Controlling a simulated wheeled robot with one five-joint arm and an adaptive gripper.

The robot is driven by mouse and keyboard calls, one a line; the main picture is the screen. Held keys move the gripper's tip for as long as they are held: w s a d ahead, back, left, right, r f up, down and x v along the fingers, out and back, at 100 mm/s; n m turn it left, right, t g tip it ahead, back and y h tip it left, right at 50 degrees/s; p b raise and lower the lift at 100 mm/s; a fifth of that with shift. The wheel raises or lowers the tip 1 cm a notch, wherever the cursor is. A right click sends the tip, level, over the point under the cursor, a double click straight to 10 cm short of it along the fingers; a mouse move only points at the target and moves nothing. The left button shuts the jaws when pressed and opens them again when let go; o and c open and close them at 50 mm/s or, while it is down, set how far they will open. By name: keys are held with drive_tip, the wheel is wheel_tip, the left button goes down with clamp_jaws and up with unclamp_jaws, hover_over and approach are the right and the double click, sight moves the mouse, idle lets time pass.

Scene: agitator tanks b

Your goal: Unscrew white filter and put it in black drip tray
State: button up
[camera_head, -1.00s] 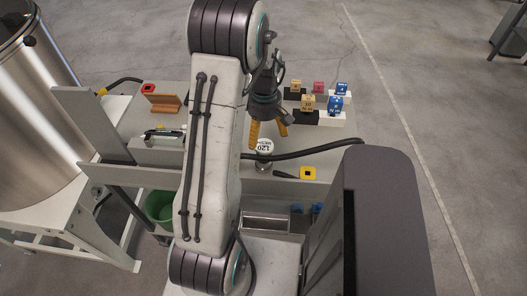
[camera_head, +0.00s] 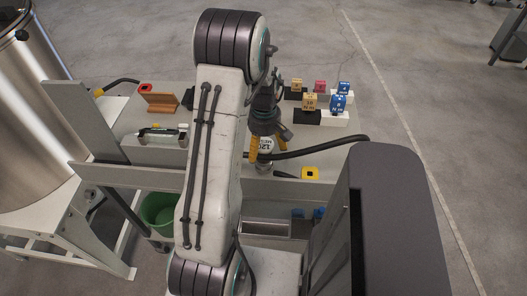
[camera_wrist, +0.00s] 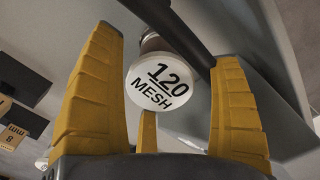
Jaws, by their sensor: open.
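The white filter, a round cap marked "120 MESH" (camera_head: 266,146), stands at the front edge of the grey bench, beside a black hose. In the wrist view its labelled face (camera_wrist: 160,82) fills the middle. My gripper (camera_head: 268,152) is open over it. In the wrist view, two yellow fingers stand left and right of the filter, with visible gaps, and a third finger shows below it. Part of the filter's body is hidden behind its face and my fingers. I cannot make out a black drip tray for certain; my arm covers part of the bench and lower shelf.
A black hose (camera_head: 325,147) runs right from the filter area. Coloured blocks (camera_head: 310,102) stand on stands at the back right. A yellow-and-black item (camera_head: 310,174) lies at the front edge. A green bucket (camera_head: 158,209) sits lower left. A steel tank (camera_head: 35,110) stands left.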

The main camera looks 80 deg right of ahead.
drive_tip(key=m+b, duration=0.1)
drive_tip(key=m, duration=0.9)
drive_tip(key=shift+m+b, duration=0.3)
drive_tip(key=shift+m, duration=0.1)
drive_tip(key=m, duration=0.5)
drive_tip(key=shift+b, duration=0.3)
drive_tip(key=m, duration=0.6)
drive_tip(key=shift+b, duration=0.3)
drive_tip(key=c, duration=1.3)
